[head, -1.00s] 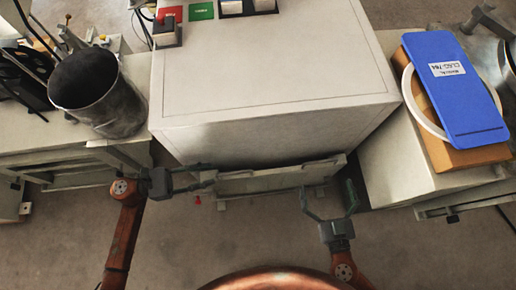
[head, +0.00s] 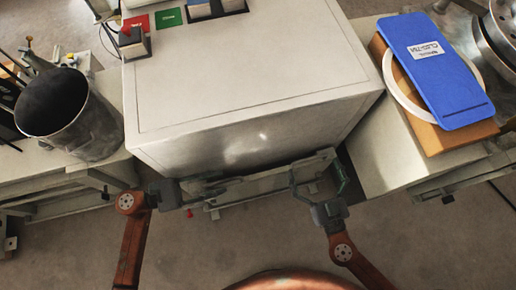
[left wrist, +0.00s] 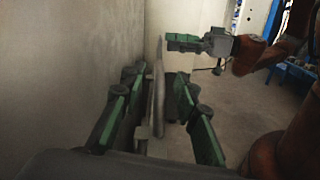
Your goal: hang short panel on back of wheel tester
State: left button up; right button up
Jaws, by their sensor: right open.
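The wheel tester is the large white box (head: 250,85) in the middle of the head view. The short panel (head: 262,184), pale and long, stands along its near side, low down; I cannot tell whether it hangs on the box. My left gripper (head: 212,188) is at the panel's left end. In the left wrist view its green-padded fingers (left wrist: 158,105) are apart, with the panel's thin edge (left wrist: 158,75) between them. My right gripper (head: 318,172) is open at the panel's right end, its fingers overlapping the panel in the picture. It also shows in the left wrist view (left wrist: 185,42).
A metal bucket (head: 68,112) stands on the left bench. A blue case (head: 436,70) lies on a white ring and a wooden board (head: 440,135) on the right bench. Red and green labels and a switch sit on the tester's top. Floor is clear near me.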

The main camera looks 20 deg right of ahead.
pick_arm(q)
jog(key=shift+d, duration=1.35)
pick_arm(e)
jog(key=shift+w, duration=1.3)
pick_arm(q)
grip_shut()
pick_arm(e)
jog(key=c, duration=2)
jog(key=shift+o, duration=0.2)
